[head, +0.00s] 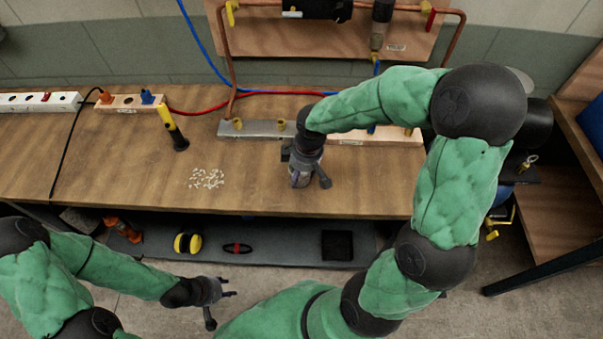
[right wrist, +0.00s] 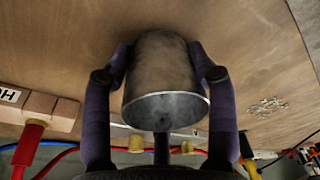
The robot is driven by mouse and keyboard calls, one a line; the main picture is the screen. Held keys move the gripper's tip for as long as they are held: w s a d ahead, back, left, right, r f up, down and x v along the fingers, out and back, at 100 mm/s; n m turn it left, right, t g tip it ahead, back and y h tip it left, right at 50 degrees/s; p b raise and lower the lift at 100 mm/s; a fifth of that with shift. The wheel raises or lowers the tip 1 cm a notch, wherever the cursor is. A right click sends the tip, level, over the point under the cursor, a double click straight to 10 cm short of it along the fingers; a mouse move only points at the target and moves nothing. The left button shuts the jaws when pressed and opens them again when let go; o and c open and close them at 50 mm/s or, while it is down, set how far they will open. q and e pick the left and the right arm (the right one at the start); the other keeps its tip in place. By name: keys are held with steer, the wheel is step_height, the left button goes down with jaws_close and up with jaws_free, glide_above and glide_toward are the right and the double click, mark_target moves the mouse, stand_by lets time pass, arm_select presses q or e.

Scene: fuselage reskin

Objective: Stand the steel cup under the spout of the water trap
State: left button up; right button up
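The steel cup (right wrist: 165,80) is a plain grey metal cylinder. In the right wrist view it sits between both fingers of my right gripper (right wrist: 160,60), which press against its sides, with one rimmed end facing the camera. In the head view my right gripper (head: 305,172) is low over the front of the wooden bench and mostly hides the cup (head: 299,181). I cannot tell whether the cup touches the bench. What appears to be the water trap (head: 382,18) hangs on the back board, with a narrow lower end. My left gripper (head: 222,292) is open and empty before the bench.
A yellow-and-black torch (head: 172,128) stands left on the bench (head: 100,165), near a scatter of small white bits (head: 206,178). Behind the right gripper are a metal manifold bar (head: 255,129) and red and blue hoses. A lower shelf holds yellow ear defenders (head: 187,243).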

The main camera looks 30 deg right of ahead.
steer(key=shift+c, duration=1.2)
steer(key=shift+r+p, duration=0.3)
steer(key=shift+r, duration=0.15)
step_height(320, 180, up, 2)
steer(key=shift+r+p, duration=0.1)
steer(key=shift+p, duration=0.5)
steer(key=s+a+r+p, duration=0.4)
steer(key=s+a+r, duration=0.3)
steer(key=s+r, duration=0.3)
steer(key=shift+s+a+p, duration=0.15)
steer(key=shift+s+p, duration=0.15)
steer(key=shift+s, duration=0.75)
